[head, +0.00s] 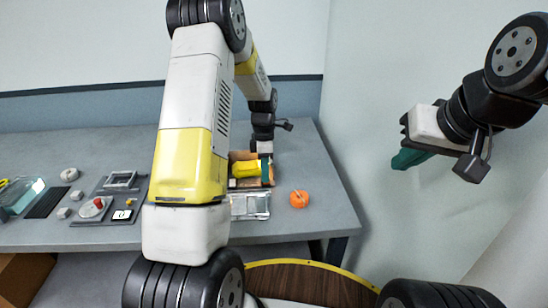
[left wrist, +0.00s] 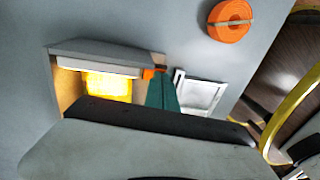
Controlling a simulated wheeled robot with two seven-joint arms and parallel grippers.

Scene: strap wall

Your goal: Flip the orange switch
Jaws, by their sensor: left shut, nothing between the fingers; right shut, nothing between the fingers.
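A small orange piece (left wrist: 149,73), which looks like the orange switch, shows in the left wrist view at the edge of an open-fronted box (left wrist: 68,85). The green fingers of my left gripper (left wrist: 160,78) are shut and empty, with their tips right beside the orange piece. I cannot tell whether they touch it. In the head view my left gripper (head: 266,168) is at the right side of the box (head: 238,156); the switch cannot be made out there. My right gripper (head: 400,160) is shut and empty, raised at the right, away from the table.
A yellow object (head: 246,169) is in the box. A clear-and-grey tray (head: 250,207) lies in front of it. An orange strap roll (head: 299,199) lies to the right. A grey board (head: 105,214) with several parts is at the left. The table's right end is clear.

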